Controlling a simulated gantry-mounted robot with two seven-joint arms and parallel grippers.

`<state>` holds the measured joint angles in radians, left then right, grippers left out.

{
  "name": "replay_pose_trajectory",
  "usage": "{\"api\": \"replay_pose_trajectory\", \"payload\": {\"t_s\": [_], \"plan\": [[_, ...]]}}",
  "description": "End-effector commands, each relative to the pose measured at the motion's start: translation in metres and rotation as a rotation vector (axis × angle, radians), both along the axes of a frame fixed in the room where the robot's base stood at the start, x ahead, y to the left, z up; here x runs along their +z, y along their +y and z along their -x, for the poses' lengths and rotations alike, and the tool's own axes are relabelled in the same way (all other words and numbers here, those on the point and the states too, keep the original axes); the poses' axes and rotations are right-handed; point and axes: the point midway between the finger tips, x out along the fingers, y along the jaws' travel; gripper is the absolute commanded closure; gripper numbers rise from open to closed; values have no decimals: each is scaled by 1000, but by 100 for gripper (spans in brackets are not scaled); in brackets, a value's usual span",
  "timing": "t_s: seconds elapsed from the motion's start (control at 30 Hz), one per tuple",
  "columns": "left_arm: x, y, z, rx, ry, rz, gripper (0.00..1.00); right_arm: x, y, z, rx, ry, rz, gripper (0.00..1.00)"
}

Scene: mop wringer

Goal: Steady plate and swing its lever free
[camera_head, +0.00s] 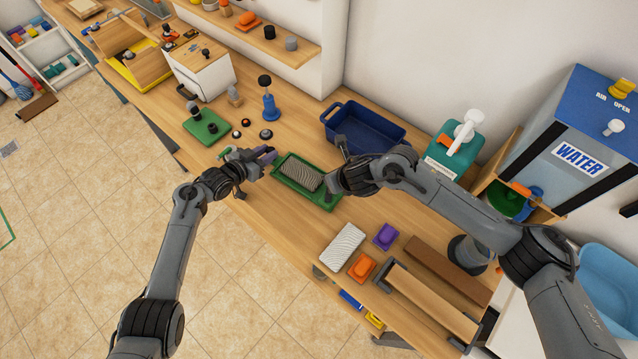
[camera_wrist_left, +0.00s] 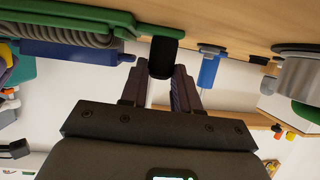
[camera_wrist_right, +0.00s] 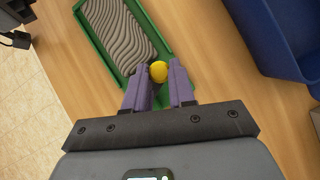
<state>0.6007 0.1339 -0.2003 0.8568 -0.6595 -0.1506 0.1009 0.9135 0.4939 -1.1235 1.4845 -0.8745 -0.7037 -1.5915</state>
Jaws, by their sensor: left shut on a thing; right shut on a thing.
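The plate is a green tray (camera_head: 283,180) with a grey ribbed pad (camera_head: 300,173), lying on the wooden bench. My left gripper (camera_head: 268,157) is at the plate's far-left end. In the left wrist view its fingers are shut on a black tab (camera_wrist_left: 165,55) at the end of the green plate (camera_wrist_left: 70,18). My right gripper (camera_wrist_right: 158,84) is at the plate's other end, shut on a yellow ball knob (camera_wrist_right: 158,71), apparently the lever's, beside the ribbed pad (camera_wrist_right: 118,35). The lever's arm is hidden, and the right fingertips are mostly hidden in the head view.
A dark blue tub (camera_head: 365,128) stands behind the plate. A blue plunger-like piece (camera_head: 269,100) and a green board with black knobs (camera_head: 206,126) stand to the left. A white ribbed block (camera_head: 342,246), orange block (camera_head: 361,267) and purple block (camera_head: 385,236) lie near the front right.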

Motion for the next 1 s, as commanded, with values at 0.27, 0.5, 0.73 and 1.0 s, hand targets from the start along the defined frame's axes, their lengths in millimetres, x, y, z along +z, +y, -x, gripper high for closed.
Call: {"api": "replay_pose_trajectory", "payload": {"t_s": [0.27, 0.5, 0.73, 1.0], "plan": [[0, 2, 0, 3, 0, -2, 100, -1, -14, 13, -435, 2, 1, 100], [0, 2, 0, 3, 0, -2, 100, 0, -20, 18, -580, 0, 2, 62], [0, 1, 0, 1, 0, -2, 100, 0, -20, 18, -578, 1, 1, 46], [0, 0, 0, 0, 0, -1, 100, 1, -19, 19, -577, 2, 0, 46]]}}
